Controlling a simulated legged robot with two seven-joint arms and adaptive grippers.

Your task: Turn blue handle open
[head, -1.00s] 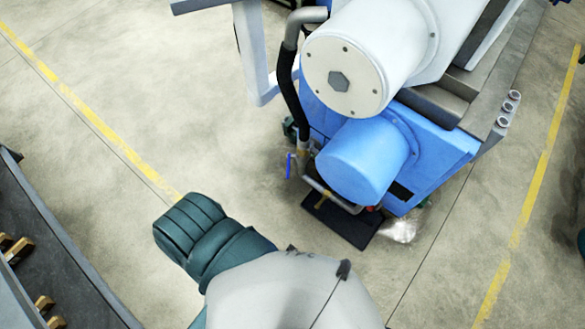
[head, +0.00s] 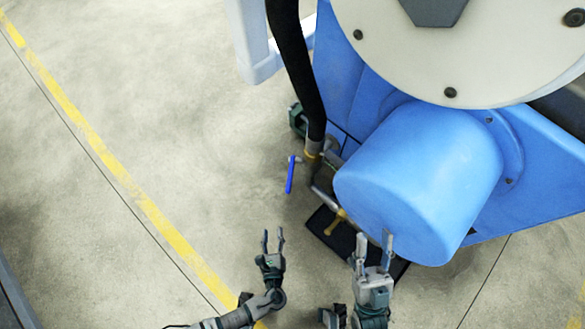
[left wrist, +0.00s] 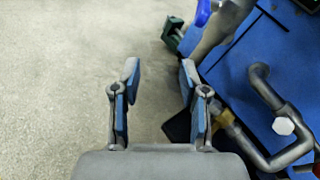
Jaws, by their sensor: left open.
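The blue handle (head: 290,174) is a small bar on the pipe (head: 313,158) at the lower left of the blue machine. In the left wrist view, a blue piece that looks like the handle (left wrist: 203,12) shows at the top edge, beyond the right finger and partly cut off. My left gripper (head: 273,241) is open and empty, below and a little left of the handle in the head view, apart from it. It also shows open in the left wrist view (left wrist: 157,85). My right gripper (head: 375,247) is open in front of the blue rounded housing, right of the handle.
The blue rounded housing (head: 415,180) and the large pale round cover (head: 460,45) fill the right side. A thick black hose (head: 294,70) runs down to the pipe. A dark mat (head: 330,238) lies below. The floor at left is clear.

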